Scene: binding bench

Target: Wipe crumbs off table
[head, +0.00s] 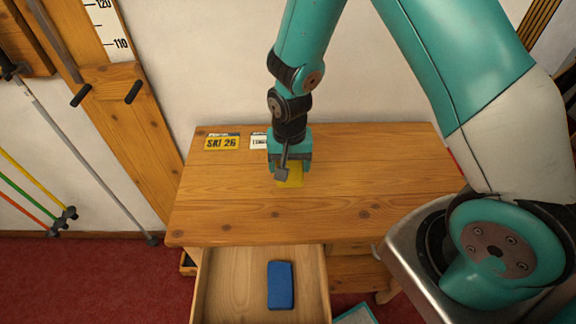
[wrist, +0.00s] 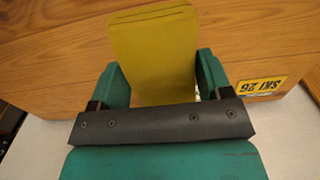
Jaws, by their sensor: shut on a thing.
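My gripper (head: 289,166) is above the middle of the wooden table (head: 370,190), pointing down. It is shut on a yellow block (wrist: 153,58), which sits between the two teal fingers in the wrist view. The block also shows below the fingers in the head view (head: 294,175). Whether it touches the tabletop I cannot tell. I cannot make out any crumbs on the wood; the gripper hides part of the surface.
A yellow SKI 26 card (head: 222,142) and a partly hidden white card (head: 259,141) lie at the back left of the table. The front drawer (head: 230,290) is open, with a blue block (head: 280,285) in it. The table's right half looks clear.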

